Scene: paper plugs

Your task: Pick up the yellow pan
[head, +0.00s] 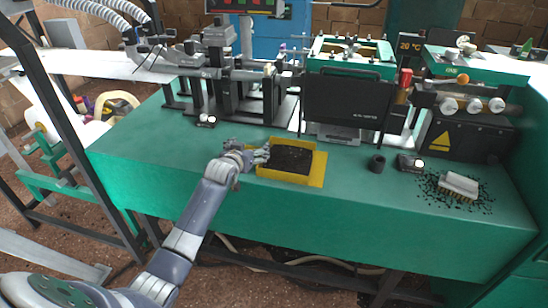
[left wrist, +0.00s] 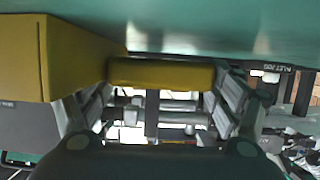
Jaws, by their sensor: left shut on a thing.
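The yellow pan (head: 318,170) sits on the green table and holds a dark, granular-looking fill. My left gripper (head: 262,156) is at the pan's left side, shut on its yellow handle or edge. In the left wrist view, a yellow bar (left wrist: 160,73) lies between the fingers of the left gripper (left wrist: 160,100), and the pan's yellow side fills the upper left. Whether the pan touches the table is hard to tell. My right gripper does not show.
On the green table (head: 230,220), a black cylinder (head: 376,162) and a brush (head: 459,184) among black scraps lie to the right of the pan. Black machines (head: 350,98) stand along the back. The table's front left is clear apart from my arm.

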